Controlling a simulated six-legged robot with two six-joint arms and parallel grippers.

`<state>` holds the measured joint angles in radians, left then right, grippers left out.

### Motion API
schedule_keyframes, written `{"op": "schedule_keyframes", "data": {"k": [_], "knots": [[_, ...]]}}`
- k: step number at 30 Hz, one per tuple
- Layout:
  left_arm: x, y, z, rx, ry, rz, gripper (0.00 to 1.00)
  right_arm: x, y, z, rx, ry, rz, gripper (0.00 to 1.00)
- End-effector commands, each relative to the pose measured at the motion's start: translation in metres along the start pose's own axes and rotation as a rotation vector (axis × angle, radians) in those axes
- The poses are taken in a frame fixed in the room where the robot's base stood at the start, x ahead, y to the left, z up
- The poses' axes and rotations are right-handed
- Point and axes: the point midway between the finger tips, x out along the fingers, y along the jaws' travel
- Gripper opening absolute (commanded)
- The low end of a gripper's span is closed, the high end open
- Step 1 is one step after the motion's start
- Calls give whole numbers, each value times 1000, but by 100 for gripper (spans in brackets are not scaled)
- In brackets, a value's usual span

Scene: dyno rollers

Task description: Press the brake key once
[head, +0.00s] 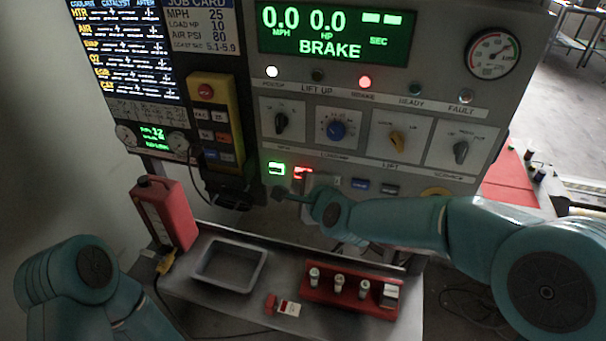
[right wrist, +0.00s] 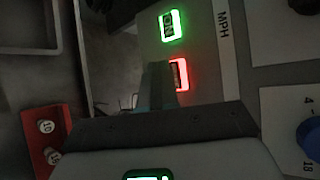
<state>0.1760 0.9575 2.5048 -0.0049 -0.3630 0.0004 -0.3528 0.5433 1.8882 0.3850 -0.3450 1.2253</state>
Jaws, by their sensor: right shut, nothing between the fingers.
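I cannot read which one is the brake key. My right gripper (head: 281,194) is shut and empty, just below the lit keys in the head view. In the right wrist view its fingers (right wrist: 158,88) overlap the left part of the red-lit key (right wrist: 181,75), beside the green-lit key (right wrist: 173,25); contact cannot be told. My left gripper is out of view.
The display (head: 335,30) reads BRAKE with zeros, and a red lamp (head: 365,81) is lit. A yellow pendant (head: 215,110) hangs left. Below stand a red can (head: 165,212), a grey tray (head: 203,262) and a red rack (head: 320,299).

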Motion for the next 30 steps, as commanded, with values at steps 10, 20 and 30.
{"op": "schedule_keyframes", "data": {"k": [10,20,30], "knots": [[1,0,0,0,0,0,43,1,0,-1,0,0,0,0],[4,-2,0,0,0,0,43,6,-4,-4,0,0,0,0],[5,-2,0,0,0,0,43,7,-5,-5,0,0,0,0]]}}
